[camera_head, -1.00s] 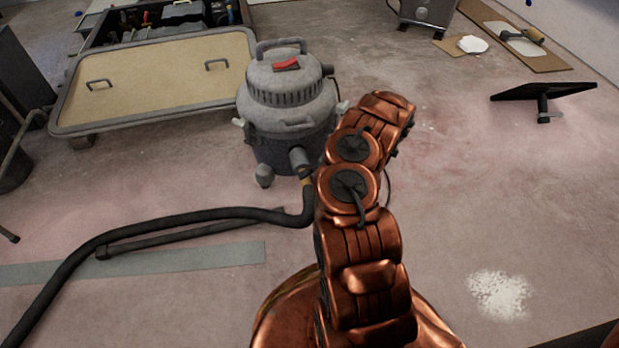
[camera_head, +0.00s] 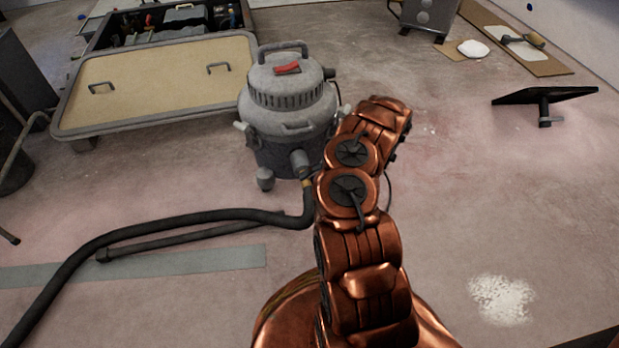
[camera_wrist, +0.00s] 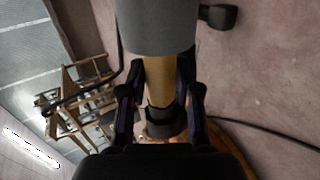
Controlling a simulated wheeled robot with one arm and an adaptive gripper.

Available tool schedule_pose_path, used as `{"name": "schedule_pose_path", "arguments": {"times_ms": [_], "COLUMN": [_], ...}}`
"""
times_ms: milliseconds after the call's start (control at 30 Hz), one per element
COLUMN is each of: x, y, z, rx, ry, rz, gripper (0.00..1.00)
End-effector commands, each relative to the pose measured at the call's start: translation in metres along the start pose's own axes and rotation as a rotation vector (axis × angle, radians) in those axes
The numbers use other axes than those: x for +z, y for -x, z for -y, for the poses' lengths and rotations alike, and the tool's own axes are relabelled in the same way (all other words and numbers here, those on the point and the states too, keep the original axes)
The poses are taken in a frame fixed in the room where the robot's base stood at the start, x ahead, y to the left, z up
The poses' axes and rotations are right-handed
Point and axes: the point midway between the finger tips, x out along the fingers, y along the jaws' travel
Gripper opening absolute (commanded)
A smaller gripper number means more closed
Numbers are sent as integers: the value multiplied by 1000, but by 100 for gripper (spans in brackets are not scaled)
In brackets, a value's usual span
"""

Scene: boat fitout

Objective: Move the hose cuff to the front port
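The grey shop vacuum (camera_head: 288,105) stands on the floor behind my copper arm. Its front port (camera_head: 301,162) is a grey stub pointing toward me. The hose cuff (camera_head: 307,185) is a tan band at the end of the black hose (camera_head: 180,222), right at the port's mouth. In the wrist view the tan cuff (camera_wrist: 164,80) lies in line with a wide grey cylinder (camera_wrist: 157,28), its upper end meeting or inside it. My gripper (camera_wrist: 163,72) has one finger on each side of the cuff, apparently pressed to it. My arm hides the gripper in the head view.
A tan-topped platform (camera_head: 155,85) with two handles stands at the left, with an open toolbox (camera_head: 170,22) behind it. A dark tube (camera_head: 180,238) lies beside the hose. A black panel on a stand (camera_head: 545,97) is at the right. The right floor is mostly clear.

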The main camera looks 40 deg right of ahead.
Motion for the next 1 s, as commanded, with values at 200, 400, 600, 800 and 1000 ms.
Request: {"name": "schedule_pose_path", "arguments": {"times_ms": [200, 400, 600, 800, 1000], "x": [3, 2, 2, 2, 3], "y": [1, 1, 3, 23, 62], "z": [0, 0, 0, 0, 0], "rx": [-2, -1, -1, -2, -5], "ry": [3, 2, 2, 3, 4], "rz": [9, 6, 5, 8, 8], "gripper": [54, 61, 61, 61, 61]}}
